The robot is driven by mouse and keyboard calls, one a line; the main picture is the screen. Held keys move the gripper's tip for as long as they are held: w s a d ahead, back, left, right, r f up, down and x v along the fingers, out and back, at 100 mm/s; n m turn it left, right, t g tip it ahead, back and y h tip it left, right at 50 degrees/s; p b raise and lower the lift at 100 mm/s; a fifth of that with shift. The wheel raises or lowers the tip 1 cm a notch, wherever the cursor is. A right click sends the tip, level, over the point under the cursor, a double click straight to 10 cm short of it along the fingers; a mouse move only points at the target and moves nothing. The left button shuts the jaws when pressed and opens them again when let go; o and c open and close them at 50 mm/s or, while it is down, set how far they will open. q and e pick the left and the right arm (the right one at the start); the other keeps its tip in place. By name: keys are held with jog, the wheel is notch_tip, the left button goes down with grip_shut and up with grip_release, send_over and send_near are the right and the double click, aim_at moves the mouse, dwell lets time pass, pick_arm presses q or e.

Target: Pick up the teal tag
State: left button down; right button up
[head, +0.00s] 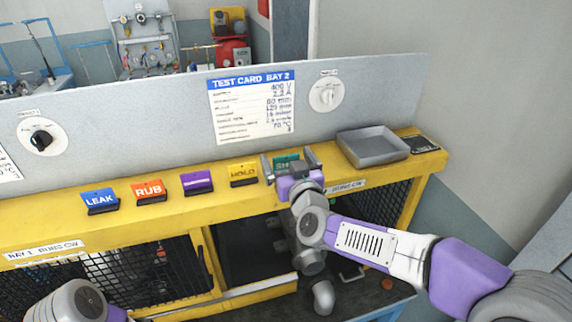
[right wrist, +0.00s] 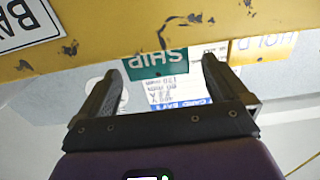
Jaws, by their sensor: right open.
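The teal tag (head: 286,160) stands on the yellow ledge, right of the yellow HOLD tag, partly hidden by my right gripper. The right wrist view shows the teal tag (right wrist: 158,65) upside down, reading SHIP, between and beyond the fingertips. My right gripper (head: 289,170) is open at the tag, one finger to each side. In the right wrist view the open jaws (right wrist: 161,70) hold nothing; I cannot tell whether either finger touches the tag. Part of my left arm shows at the lower left, but its gripper is out of view.
LEAK (head: 100,200), RUB (head: 148,190), purple (head: 197,183) and HOLD (head: 243,174) tags line the yellow ledge (head: 60,222) to the left. A grey tray (head: 372,147) sits to the right. A grey panel (head: 180,120) with a test card (head: 252,108) rises behind.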

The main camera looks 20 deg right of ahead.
aim_at(287, 157)
jog(key=shift+w, duration=1.65)
jog(key=c, duration=1.1)
